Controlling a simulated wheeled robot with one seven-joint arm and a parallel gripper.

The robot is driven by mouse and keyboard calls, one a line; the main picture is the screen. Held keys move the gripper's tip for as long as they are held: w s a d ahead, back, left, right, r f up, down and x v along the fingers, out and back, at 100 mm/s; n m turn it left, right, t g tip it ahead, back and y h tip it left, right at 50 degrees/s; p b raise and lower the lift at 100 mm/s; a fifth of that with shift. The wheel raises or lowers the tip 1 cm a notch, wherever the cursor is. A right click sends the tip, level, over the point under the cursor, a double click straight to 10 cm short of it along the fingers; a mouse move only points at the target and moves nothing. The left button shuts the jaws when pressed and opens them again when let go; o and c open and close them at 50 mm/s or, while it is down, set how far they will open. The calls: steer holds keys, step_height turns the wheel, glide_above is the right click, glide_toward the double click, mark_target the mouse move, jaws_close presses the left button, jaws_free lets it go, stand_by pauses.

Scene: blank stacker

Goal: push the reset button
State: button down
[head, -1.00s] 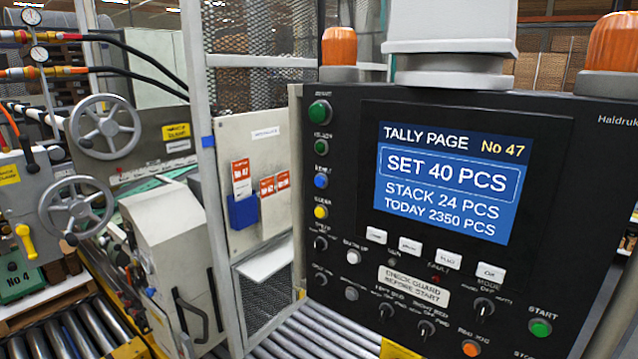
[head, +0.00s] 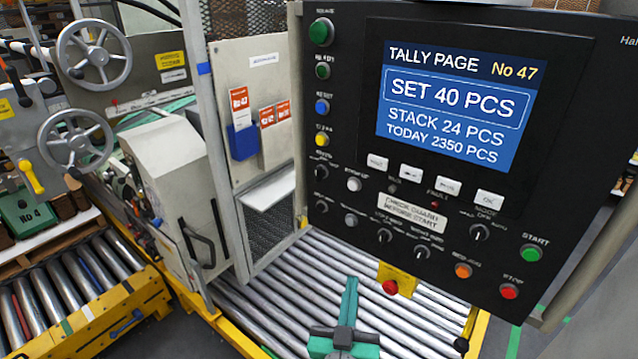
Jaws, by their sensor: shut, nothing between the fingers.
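The blue reset button (head: 322,107) sits in the left column of the black control panel (head: 345,60), under a small label that seems to read RESET. Green buttons are above it and a yellow button (head: 322,139) is just below. My gripper (head: 352,284) shows at the bottom centre, with teal fingers together and a dark cross-piece behind them. It is shut and empty, in front of the roller bed in the picture and well below the panel's left column. It is apart from the reset button, which is fully in view.
The screen (head: 455,95) shows a tally page. A red button on a yellow box (head: 391,288) hangs under the panel. A grey post (head: 203,130) and a white board with orange cards (head: 262,120) stand left of the panel. Rollers (head: 290,290) run below.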

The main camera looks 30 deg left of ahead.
mark_target(321, 108)
steer(key=a+r+n+y, duration=0.2)
steer(key=a+r, duration=0.3)
steer(key=r, duration=0.5)
steer(key=a+r+n+g+y, duration=0.1)
steer(key=a+r+n+y, duration=0.1)
steer(key=a+r, duration=0.4)
steer(key=a+r+n+y, duration=0.2)
steer(key=a+r, duration=0.3)
steer(key=r, duration=1.1)
steer(key=shift+a+n+y, duration=0.3)
steer(key=shift+n, duration=0.6)
steer(key=shift+w, duration=0.1)
steer(key=w, duration=0.8)
steer(key=shift+w+d, duration=0.3)
steer(key=shift+d, duration=0.05)
steer(key=shift+w, duration=0.2)
steer(key=shift+w, duration=0.25)
